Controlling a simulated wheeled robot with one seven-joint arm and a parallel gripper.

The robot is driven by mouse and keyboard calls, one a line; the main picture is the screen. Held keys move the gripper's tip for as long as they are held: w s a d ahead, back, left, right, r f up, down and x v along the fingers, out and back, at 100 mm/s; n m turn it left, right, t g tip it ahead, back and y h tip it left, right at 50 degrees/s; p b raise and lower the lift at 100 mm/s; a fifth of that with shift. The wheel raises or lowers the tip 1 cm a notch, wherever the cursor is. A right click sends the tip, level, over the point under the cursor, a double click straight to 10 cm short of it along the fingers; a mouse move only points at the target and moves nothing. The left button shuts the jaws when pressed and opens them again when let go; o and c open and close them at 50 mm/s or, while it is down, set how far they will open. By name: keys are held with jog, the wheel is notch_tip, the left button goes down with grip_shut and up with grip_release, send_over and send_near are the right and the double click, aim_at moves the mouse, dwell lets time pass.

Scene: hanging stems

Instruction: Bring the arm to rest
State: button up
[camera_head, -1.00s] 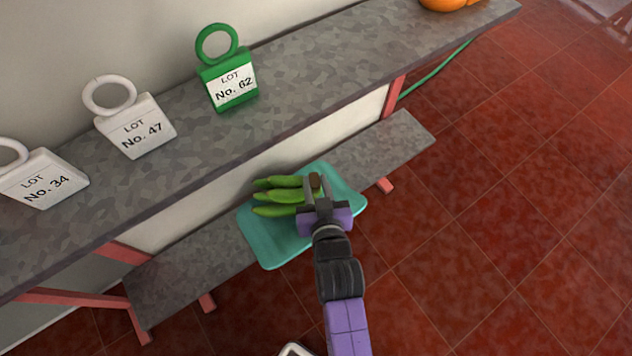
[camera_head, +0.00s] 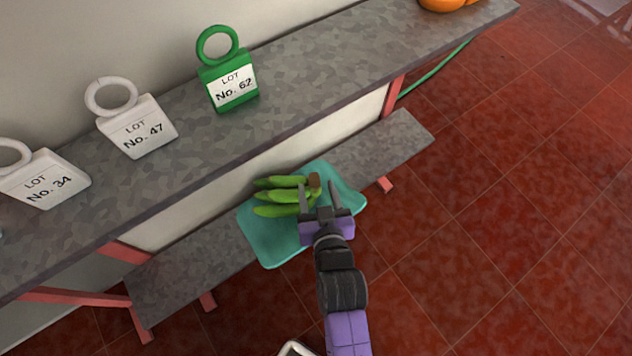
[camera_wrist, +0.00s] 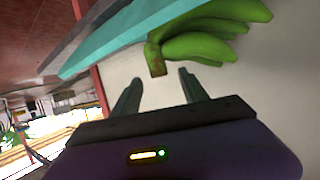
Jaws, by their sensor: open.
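My gripper (camera_head: 319,190) is open and empty, just in front of a bunch of green bananas (camera_head: 278,196). The bananas lie on a teal tray (camera_head: 268,246) on the lower grey shelf. Their brown cut stem (camera_head: 315,181) lies just beyond the fingertips. In the wrist view, the two spread fingers (camera_wrist: 155,86) point at the stem (camera_wrist: 155,59), with a visible gap between them and it. The green bananas (camera_wrist: 212,35) and the edge of the teal tray (camera_wrist: 125,35) also show there.
The upper grey shelf (camera_head: 310,75) carries a green lot tag block (camera_head: 229,84), white blocks No. 47 (camera_head: 140,127) and No. 34 (camera_head: 45,180), and an orange object (camera_head: 442,4). The lower shelf (camera_head: 385,145) has bare room right of the tray. Red tiled floor (camera_head: 500,230) is open at right.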

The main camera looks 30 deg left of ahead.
jog(key=p+v, duration=0.1)
jog(key=v, duration=0.4)
jog(key=shift+s+d+r, duration=0.1)
jog(key=shift+d+r, duration=0.05)
jog(key=shift+r, duration=0.05)
jog(key=s+d+r+m+t+h, duration=0.1)
jog(key=s+d+r+m+t, duration=0.15)
jog(key=d+r, duration=0.45)
jog(key=s+d+r+m+t+h, duration=0.1)
jog(key=d+r+m+t+h, duration=0.2)
jog(key=d, duration=0.7)
jog(key=s+d+r+m+h, duration=0.1)
jog(key=s+d+r+h, duration=0.2)
jog(key=s+d, duration=0.5)
jog(key=s+d+r+m+h, duration=0.2)
jog(key=s+d+r, duration=0.2)
jog(key=s+d, duration=0.35)
notch_tip(320, 180, up, 23)
jog(key=p, duration=2.3)
jog(key=shift+w+d+g, duration=0.15)
jog(key=shift+d+g, duration=0.2)
jog(key=shift+d, duration=0.15)
